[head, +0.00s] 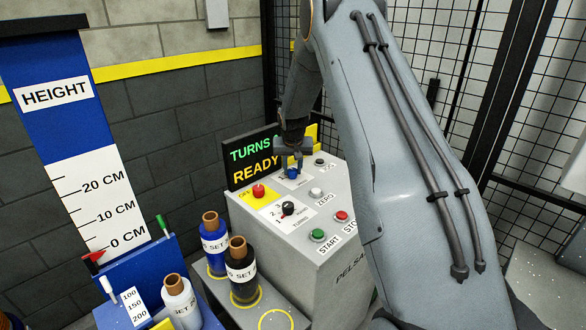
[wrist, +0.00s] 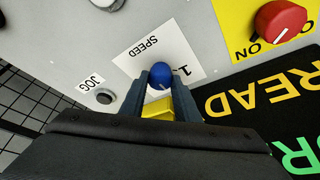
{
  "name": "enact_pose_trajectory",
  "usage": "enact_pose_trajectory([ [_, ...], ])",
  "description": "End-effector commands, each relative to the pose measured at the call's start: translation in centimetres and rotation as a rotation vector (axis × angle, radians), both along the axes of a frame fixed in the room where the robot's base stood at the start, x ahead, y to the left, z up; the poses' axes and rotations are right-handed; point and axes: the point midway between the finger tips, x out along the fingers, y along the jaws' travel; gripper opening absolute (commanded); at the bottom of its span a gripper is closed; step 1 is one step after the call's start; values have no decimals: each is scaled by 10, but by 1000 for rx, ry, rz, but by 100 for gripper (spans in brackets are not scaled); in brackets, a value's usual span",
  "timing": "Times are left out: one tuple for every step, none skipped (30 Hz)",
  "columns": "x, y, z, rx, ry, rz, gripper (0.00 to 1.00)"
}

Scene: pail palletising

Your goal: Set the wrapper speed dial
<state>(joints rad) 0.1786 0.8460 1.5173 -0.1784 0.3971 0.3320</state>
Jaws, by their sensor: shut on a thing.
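The blue speed dial (head: 292,173) sits on the top of the grey control box (head: 345,250). In the wrist view the dial (wrist: 160,76) is a round blue knob with a white pointer mark, on a white plate (wrist: 140,50) lettered SPEED. My gripper (head: 291,157) reaches down onto the dial from above. In the wrist view my gripper (wrist: 160,90) has one finger on each side of the dial and is shut on it. A "1." shows beside the dial; the rest of the scale is hidden by the finger.
A red ON knob (wrist: 280,20) and a black JOG button (wrist: 104,97) flank the dial. A display (head: 252,157) reading TURNS and READY stands behind. START (head: 317,236) and STOP (head: 341,216) buttons are nearer. Bottles (head: 242,270) stand left of the box.

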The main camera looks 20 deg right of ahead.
Motion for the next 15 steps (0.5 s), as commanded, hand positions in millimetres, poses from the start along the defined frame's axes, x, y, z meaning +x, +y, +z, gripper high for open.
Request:
enact_pose_trajectory([
  [0, -1, 0, 1, 0, 14, 6],
  [-1, -1, 0, 1, 0, 26, 6],
  [-1, -1, 0, 1, 0, 45, 6],
  [-1, -1, 0, 1, 1, 61, 6],
  [-1, -2, 0, 0, 0, 78, 6],
  [-1, -2, 0, 1, 0, 102, 6],
  [-1, -2, 0, 1, 0, 123, 6],
  [-1, -2, 0, 1, 0, 144, 6],
  [0, -2, 0, 2, -1, 173, 6],
  [0, -2, 0, 1, 0, 196, 6],
  [0, -2, -1, 1, 0, 219, 6],
  [0, -3, -1, 2, -2, 250, 6],
  [0, -3, -1, 2, -2, 275, 6],
  [0, -4, -1, 1, -3, 298, 6],
  [0, -4, -1, 1, -2, 331, 6],
])
